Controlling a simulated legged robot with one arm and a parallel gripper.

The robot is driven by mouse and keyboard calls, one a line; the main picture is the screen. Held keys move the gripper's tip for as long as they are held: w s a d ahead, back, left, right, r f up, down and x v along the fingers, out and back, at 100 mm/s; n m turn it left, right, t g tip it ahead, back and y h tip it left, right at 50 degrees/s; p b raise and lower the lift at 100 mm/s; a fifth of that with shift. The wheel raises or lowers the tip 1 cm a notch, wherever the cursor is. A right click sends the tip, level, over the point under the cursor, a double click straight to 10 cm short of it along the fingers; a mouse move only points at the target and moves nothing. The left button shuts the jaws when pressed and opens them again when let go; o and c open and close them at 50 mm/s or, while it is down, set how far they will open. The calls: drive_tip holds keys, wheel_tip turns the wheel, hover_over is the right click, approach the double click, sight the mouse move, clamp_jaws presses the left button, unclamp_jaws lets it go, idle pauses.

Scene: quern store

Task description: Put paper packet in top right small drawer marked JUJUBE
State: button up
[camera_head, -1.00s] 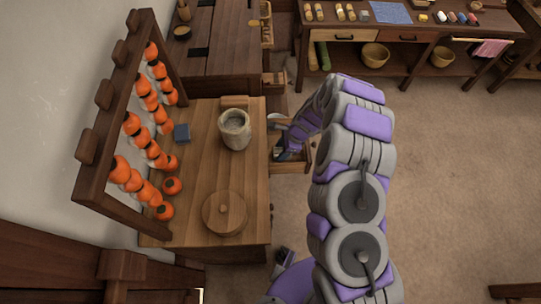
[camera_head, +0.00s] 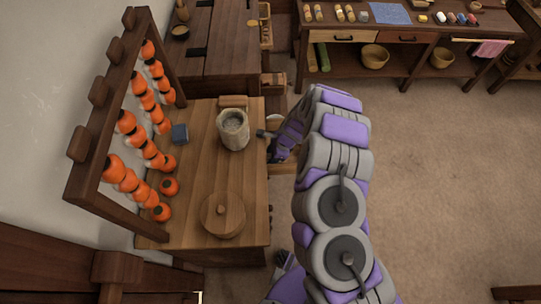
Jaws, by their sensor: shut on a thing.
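My gripper (camera_head: 266,134) is dark and small in the picture, at the right edge of the wooden cabinet top (camera_head: 188,200). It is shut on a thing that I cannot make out. A small wooden drawer (camera_head: 283,161) stands out from the cabinet's right side, just below my gripper and partly behind my arm. I cannot read any JUJUBE mark, and the inside of the drawer is mostly hidden. I cannot pick out the paper packet.
A rack of orange fruit (camera_head: 128,122) is at left. A workbench (camera_head: 400,34) stands behind. The floor at right is clear.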

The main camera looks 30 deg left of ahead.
drive_tip(key=o, duration=0.8)
drive_tip(key=shift+o, duration=0.2)
drive_tip(key=p+v, duration=0.2)
drive_tip(key=v, duration=1)
drive_tip(key=shift+p, duration=0.3)
